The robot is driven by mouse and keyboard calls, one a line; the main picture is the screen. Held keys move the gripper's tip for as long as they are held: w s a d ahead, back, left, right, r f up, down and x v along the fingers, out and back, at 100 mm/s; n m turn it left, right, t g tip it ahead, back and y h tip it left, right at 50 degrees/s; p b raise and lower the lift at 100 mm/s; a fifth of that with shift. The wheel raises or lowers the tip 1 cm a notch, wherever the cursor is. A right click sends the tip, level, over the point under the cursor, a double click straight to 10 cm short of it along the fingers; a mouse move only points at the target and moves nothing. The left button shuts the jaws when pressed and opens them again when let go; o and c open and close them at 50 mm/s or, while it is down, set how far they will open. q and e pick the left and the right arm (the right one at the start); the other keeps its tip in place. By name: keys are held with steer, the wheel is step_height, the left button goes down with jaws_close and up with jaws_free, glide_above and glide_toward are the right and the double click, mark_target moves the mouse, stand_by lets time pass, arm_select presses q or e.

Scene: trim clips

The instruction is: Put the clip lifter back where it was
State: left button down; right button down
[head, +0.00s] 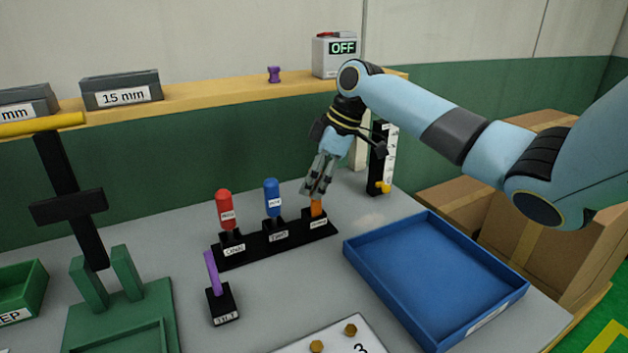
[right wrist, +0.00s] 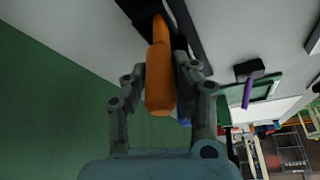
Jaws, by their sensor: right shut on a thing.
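The clip lifter appears to be the orange-handled tool (head: 317,207); its label is too small to read. It stands at the right end of the black rack (head: 275,244), its lower end at or in the slot there; I cannot tell how deep. My right gripper (head: 318,190) is above that slot, shut on the orange handle. In the right wrist view the orange handle (right wrist: 160,80) lies between the two fingers, its far end meeting the black rack. A red-handled tool (head: 225,210) and a blue-handled tool (head: 271,197) stand upright in the same rack. My left gripper is out of view.
A purple tool (head: 211,272) stands in its own black holder in front of the rack. An empty blue tray (head: 435,290) lies to the right. A black upright with a white scale (head: 382,160) stands close behind my right gripper. A green fixture (head: 120,305) is at left.

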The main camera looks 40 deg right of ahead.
steer(key=c, duration=1.1)
jaws_free()
steer(key=shift+f, duration=0.1)
steer(key=shift+o, duration=0.2)
steer(key=v, duration=1.2)
steer(key=shift+b, duration=0.45)
steer(key=shift+s, duration=0.1)
